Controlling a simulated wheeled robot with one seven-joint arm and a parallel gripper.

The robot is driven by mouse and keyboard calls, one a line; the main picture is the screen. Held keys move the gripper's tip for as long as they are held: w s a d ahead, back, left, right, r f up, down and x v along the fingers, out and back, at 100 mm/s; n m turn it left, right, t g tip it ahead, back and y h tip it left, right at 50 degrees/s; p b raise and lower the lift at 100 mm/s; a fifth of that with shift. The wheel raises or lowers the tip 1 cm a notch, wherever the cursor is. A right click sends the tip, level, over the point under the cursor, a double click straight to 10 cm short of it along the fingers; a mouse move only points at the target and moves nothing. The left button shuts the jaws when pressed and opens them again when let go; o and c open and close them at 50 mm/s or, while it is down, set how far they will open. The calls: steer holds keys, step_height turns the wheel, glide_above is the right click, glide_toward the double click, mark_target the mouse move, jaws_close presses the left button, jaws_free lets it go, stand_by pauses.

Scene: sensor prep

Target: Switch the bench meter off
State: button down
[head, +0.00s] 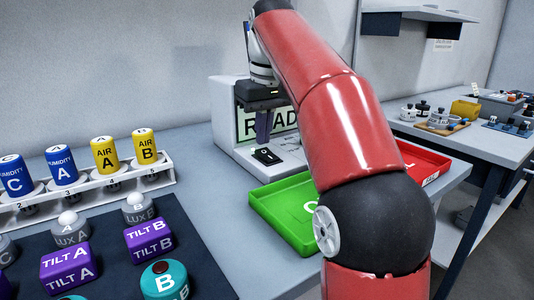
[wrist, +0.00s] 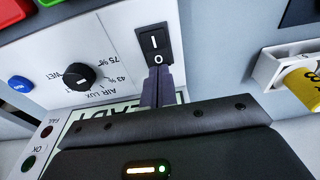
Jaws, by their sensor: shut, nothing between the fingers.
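The bench meter (head: 224,122) is a pale box with a sloped front and a lit green display reading "READ…", partly hidden by my arm. Its black rocker switch (head: 267,156) sits on the lower panel. In the wrist view the rocker switch (wrist: 152,42) shows marks I and O, with O on the side nearer my fingers. My gripper (head: 263,143) points down just above the switch, fingers together and empty. In the wrist view my gripper's fingertips (wrist: 160,70) are right by the O end; I cannot tell whether they touch it, nor which end is pressed.
A selector dial (wrist: 81,79) and a blue button (wrist: 20,86) lie beside the switch. A green tray (head: 277,196) and a red tray (head: 426,161) stand in front. A white rack (head: 100,186) of labelled cylinders and a dark mat (head: 195,240) with sensors are at left.

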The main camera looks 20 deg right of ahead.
mark_target(264, 151)
steer(key=shift+f+b, duration=0.7)
steer(key=shift+f, duration=0.25)
stand_by(0.5)
step_height(264, 151, up, 3)
steer(key=p, duration=0.3)
steer(key=shift+f, duration=0.1)
steer(key=shift+r, duration=2.1)
